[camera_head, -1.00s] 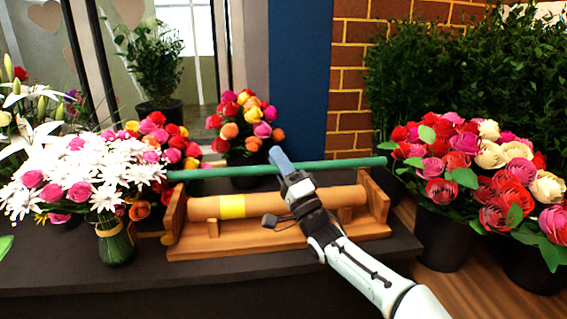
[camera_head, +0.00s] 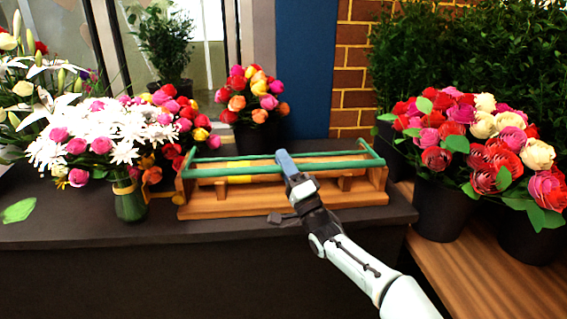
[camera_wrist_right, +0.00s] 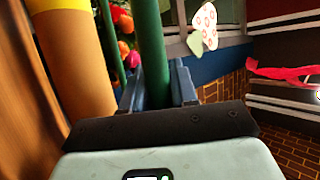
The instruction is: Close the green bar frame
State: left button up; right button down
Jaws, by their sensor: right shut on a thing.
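The green bar frame (camera_head: 335,166) lies across the front upper part of a wooden stand (camera_head: 230,208), its short green sides running back at both ends. A brown paper roll with a yellow band (camera_wrist_right: 75,60) lies in the stand, partly hidden behind the bar in the head view. My right gripper (camera_head: 284,160) is shut on the middle of the front green bar. In the right wrist view the bar (camera_wrist_right: 151,45) runs between the blue fingers (camera_wrist_right: 158,90), beside the roll. My left gripper is not in view.
A vase of white and pink flowers (camera_head: 128,200) stands close to the left of the stand. A bouquet in a dark pot (camera_head: 258,130) stands behind it. Black buckets of roses (camera_head: 440,208) are at the right. The dark counter (camera_head: 130,235) is clear in front.

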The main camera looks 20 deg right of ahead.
jog(key=shift+s+a+r+y, duration=0.2)
jog(key=shift+s+r+y, duration=0.1)
jog(key=shift+r, duration=0.1)
jog(key=c, duration=1)
grip_release()
jog(key=shift+r, duration=0.1)
jog(key=shift+o, duration=0.2)
jog(key=shift+s+r, duration=0.1)
jog(key=shift+s, duration=0.2)
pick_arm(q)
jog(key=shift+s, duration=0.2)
pick_arm(e)
jog(key=shift+w, duration=0.1)
jog(key=shift+f, duration=0.2)
jog(key=shift+d, duration=0.1)
jog(key=shift+s+f, duration=0.2)
jog(key=shift+f, duration=0.05)
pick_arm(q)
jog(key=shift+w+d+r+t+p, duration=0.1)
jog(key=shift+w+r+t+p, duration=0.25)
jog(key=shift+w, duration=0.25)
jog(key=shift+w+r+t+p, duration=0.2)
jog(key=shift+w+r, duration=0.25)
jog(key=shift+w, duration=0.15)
pick_arm(e)
jog(key=v, duration=1.2)
jog(key=shift+s+f, duration=0.25)
jog(key=shift+s, duration=0.05)
